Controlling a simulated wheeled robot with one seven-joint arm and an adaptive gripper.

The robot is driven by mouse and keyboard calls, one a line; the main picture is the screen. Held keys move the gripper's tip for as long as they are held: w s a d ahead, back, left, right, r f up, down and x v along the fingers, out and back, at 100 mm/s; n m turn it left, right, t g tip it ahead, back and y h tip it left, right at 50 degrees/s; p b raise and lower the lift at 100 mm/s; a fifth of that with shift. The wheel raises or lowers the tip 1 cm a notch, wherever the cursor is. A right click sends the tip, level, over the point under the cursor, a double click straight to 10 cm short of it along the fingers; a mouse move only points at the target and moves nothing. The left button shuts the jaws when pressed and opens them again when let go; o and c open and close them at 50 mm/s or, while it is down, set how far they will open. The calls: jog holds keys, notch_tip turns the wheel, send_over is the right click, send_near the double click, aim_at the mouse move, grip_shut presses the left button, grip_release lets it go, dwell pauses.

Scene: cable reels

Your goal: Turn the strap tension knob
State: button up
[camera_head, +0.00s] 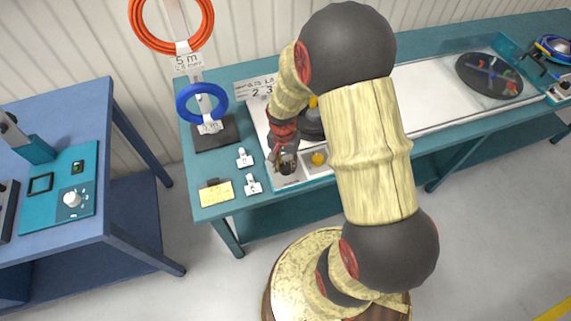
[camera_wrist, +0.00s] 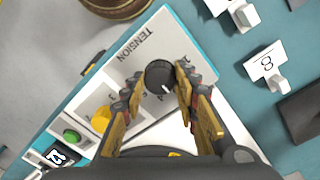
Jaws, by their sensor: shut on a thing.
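The strap tension knob (camera_wrist: 160,75) is a dark round dial with a white pointer mark. It sits on a white panel (camera_wrist: 150,38) printed TENSION, with scale marks around the dial. In the wrist view my gripper (camera_wrist: 158,78) has one finger on each side of the knob and is shut on it. The fingers hide part of the scale. In the head view my gripper (camera_head: 284,158) reaches down to the front left corner of the long machine, and the knob (camera_head: 287,168) shows just below the fingers.
A yellow button (camera_wrist: 101,119) and a green button (camera_wrist: 71,136) sit beside the knob. White number tags (camera_head: 244,157) and a yellow note (camera_head: 216,193) lie left of the machine. A stand holds orange (camera_head: 172,46) and blue (camera_head: 183,104) coils. A blue table (camera_head: 130,200) stands left.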

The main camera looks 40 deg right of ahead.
aim_at(284, 166)
jog(key=o, duration=1.2)
jog(key=shift+c, duration=0.2)
notch_tip(284, 166, up, 12)
jog(key=shift+w+a, duration=0.15)
jog(key=shift+w, duration=0.05)
